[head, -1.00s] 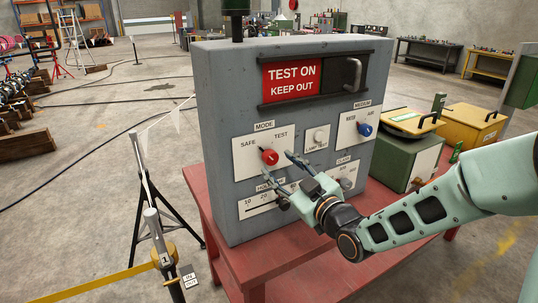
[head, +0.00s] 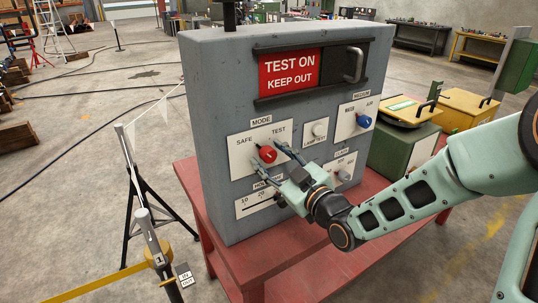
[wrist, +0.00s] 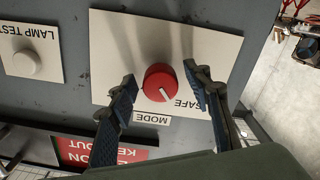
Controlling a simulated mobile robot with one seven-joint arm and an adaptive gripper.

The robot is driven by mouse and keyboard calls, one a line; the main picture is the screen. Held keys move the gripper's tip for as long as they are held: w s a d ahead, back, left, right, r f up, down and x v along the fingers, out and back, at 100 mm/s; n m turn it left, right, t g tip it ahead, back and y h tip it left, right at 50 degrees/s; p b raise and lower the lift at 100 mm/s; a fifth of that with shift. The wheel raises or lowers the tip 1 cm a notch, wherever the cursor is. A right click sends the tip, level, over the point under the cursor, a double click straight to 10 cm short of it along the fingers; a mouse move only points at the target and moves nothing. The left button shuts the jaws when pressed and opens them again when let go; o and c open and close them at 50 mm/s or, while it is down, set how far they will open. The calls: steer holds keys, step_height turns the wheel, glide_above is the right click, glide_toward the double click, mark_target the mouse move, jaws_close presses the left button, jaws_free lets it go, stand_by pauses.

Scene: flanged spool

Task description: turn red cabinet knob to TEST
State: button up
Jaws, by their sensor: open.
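The red knob (head: 267,154) sits on the white MODE plate (head: 240,157) of the grey cabinet, with SAFE printed at upper left and TEST at upper right. The knob also shows in the wrist view (wrist: 159,83), where the plate is upside down. Its white pointer line there slants toward the SAFE lettering. My gripper (head: 266,157) is open, with one finger on each side of the knob. In the wrist view my gripper (wrist: 159,75) shows gaps between both fingers and the knob. The left finger hides the TEST lettering there.
A white LAMP TEST button (head: 320,129) and a blue knob (head: 364,121) are to the right. A slider plate (head: 250,203) lies below. The cabinet (head: 210,100) stands on a red table (head: 270,262). A barrier post (head: 150,235) stands at left.

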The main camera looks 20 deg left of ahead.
steer(key=shift+c, duration=0.5)
steer(key=c, duration=1.1)
steer(key=shift+o, duration=0.2)
steer(key=m, duration=0.3)
steer(key=shift+m, duration=0.4)
steer(key=m, duration=0.3)
steer(key=shift+m+p, duration=0.3)
steer(key=shift+p, duration=0.05)
steer(key=m+p, duration=0.1)
steer(key=m, duration=0.3)
steer(key=shift+r+m, duration=0.1)
steer(key=shift+m, duration=0.2)
steer(key=shift+s+m+p, duration=0.1)
steer(key=shift+m+p, duration=0.75)
steer(key=shift+m, duration=1.05)
